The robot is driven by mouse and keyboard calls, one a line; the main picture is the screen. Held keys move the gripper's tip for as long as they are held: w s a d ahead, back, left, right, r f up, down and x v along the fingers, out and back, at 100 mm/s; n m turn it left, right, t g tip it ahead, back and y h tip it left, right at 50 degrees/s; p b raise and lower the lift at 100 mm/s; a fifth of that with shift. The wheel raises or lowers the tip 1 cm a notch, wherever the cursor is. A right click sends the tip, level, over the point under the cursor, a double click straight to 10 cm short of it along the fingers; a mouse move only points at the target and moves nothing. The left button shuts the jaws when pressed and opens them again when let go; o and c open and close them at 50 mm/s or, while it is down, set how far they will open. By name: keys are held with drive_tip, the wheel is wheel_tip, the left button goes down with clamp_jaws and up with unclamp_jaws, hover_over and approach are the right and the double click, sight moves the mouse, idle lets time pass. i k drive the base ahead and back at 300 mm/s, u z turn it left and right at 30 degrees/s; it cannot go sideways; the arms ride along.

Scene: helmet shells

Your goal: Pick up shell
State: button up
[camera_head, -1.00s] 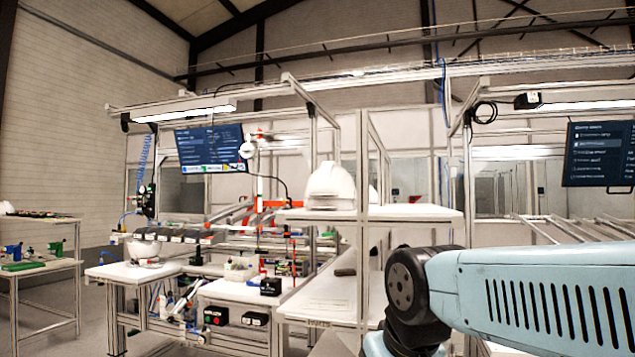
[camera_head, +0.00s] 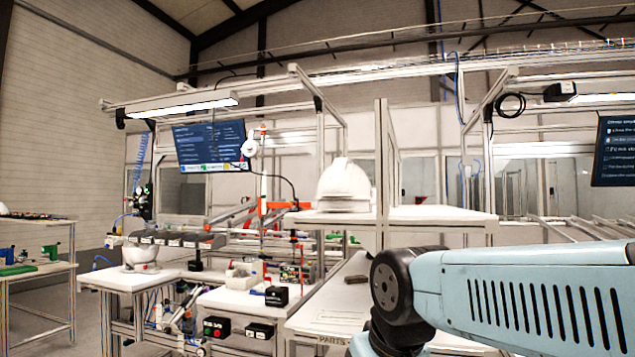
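A white helmet shell (camera_head: 343,186) sits upright on a raised white shelf (camera_head: 440,213), just left of a metal post. Another white, bowl-like shell (camera_head: 140,257) rests on a small white table at the left. My light-blue arm reaches in from the right edge, with its dark joint below the shelf. My gripper is not visible in this view, so its state is hidden.
A metal post (camera_head: 382,170) stands at the shelf's front beside the shell. A lower white table (camera_head: 335,315) lies under the shelf with a small dark object on it. A workbench with a monitor (camera_head: 212,146) stands at the left.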

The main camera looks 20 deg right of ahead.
sight(343, 180)
drive_tip(key=i, duration=1.2)
drive_tip(key=z, duration=0.05)
